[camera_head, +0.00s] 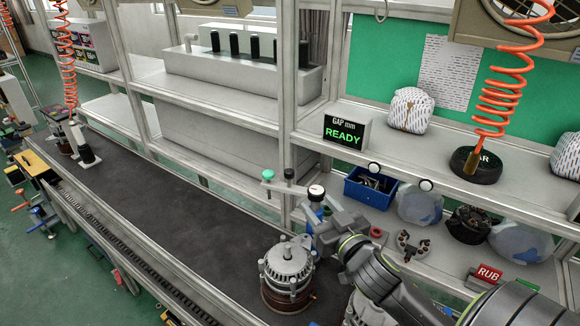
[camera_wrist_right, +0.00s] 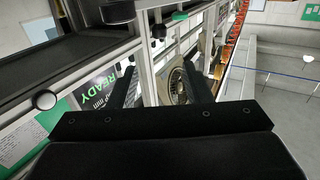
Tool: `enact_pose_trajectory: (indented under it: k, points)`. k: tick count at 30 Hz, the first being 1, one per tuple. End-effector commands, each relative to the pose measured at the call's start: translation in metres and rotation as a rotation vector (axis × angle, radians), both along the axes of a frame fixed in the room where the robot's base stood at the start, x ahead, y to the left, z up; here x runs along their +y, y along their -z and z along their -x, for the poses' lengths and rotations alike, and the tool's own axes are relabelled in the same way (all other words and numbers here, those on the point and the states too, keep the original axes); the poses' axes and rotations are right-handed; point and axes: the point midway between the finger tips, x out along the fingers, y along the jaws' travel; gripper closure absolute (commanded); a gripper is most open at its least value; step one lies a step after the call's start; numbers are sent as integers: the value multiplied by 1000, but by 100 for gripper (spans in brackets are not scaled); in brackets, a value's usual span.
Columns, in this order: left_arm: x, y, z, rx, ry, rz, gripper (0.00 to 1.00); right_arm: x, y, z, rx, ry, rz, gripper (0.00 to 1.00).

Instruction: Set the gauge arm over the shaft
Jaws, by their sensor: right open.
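The gauge stands on the bench with a blue column and a white-faced dial (camera_head: 316,192). Its pale gauge arm (camera_head: 286,187) reaches left from the dial, with a green knob (camera_head: 268,175) at its end. The alternator (camera_head: 287,266), a silver housing on a brown round base, sits in front of it on the dark belt. Its shaft points up, and the gauge arm's end is up and left of it in the picture. My right gripper (camera_head: 318,228) is beside the gauge column; its fingers are apart in the right wrist view (camera_wrist_right: 162,88), with nothing seen between them. Whether it touches the column is unclear.
A display (camera_head: 346,132) reading "GAP mm READY" stands on the shelf behind. An orange coiled hose (camera_head: 498,95) hangs at right. The belt (camera_head: 170,190) is clear to the left.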

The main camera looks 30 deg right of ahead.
Motion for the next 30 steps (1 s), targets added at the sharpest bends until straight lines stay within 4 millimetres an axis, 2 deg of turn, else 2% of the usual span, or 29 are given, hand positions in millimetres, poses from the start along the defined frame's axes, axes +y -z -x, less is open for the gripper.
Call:
enact_pose_trajectory:
  k: [3,7,11,18,24,30]
  points:
    - [11,-9,23,33,-3,-14,47,-3,-4,-22,0,2,-3,55]
    - [16,-16,36,52,-4,-19,47,-6,-4,-47,-1,1,-2,55]
    - [13,-23,32,46,-4,-16,47,-9,-4,-70,-1,1,-4,55]
    - [-3,-35,4,5,-3,4,47,-14,-4,-110,1,1,-2,55]
    - [-1,-43,8,9,-3,1,47,-18,-2,-137,2,2,-2,55]
    - [3,-46,14,19,-3,-3,47,-20,-1,-152,2,1,-1,55]
